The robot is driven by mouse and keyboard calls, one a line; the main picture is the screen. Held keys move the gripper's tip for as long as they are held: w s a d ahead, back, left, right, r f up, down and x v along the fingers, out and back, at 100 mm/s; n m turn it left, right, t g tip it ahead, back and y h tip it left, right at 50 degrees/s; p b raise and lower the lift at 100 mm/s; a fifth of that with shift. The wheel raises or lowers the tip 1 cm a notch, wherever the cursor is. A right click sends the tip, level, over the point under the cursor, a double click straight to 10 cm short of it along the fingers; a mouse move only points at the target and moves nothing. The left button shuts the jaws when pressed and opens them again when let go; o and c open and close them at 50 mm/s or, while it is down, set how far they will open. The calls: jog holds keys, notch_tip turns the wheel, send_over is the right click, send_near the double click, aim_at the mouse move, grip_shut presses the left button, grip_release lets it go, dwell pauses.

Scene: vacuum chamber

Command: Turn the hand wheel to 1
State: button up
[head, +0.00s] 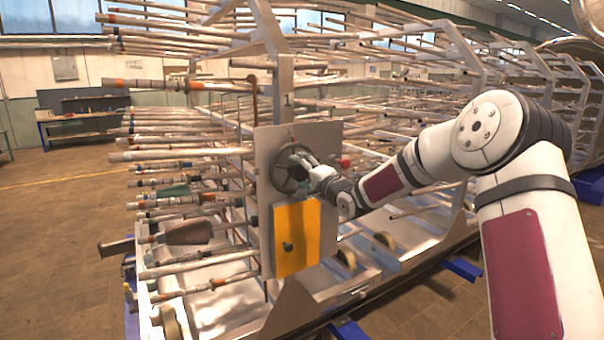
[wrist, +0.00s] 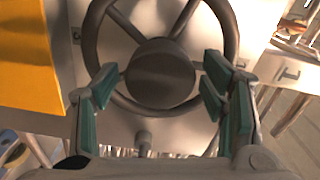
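The hand wheel (head: 279,174) is a dark ring with spokes, mounted on an upright grey panel (head: 265,147). In the wrist view the wheel (wrist: 160,73) fills the upper middle, with its round hub facing me. My gripper (head: 305,163) is at the wheel in the head view and hides its right part. In the wrist view my gripper (wrist: 163,80) is open, with green-padded fingers on either side of the hub, overlapping the rim. I cannot tell whether they touch it. A "1" (head: 287,100) is marked on the post above the panel.
A red knob (head: 345,163) is right of the panel. Rods (head: 180,155) jut out on the left from the metal frame. Open floor (head: 60,220) lies at the far left.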

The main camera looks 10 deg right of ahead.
jog(key=v, duration=1.2)
dwell(0.3)
jog(key=s+a+n+g+h, duration=0.2)
jog(key=s+n+g, duration=0.3)
jog(key=s, duration=1.6)
jog(key=s+a+n+g+h, duration=0.2)
jog(key=s+n+g, duration=0.4)
jog(key=s, duration=1.5)
jog(key=shift+n+g+h+b, duration=0.3)
jog(key=shift+n+h+b, duration=0.15)
jog(key=shift+n+h, duration=0.3)
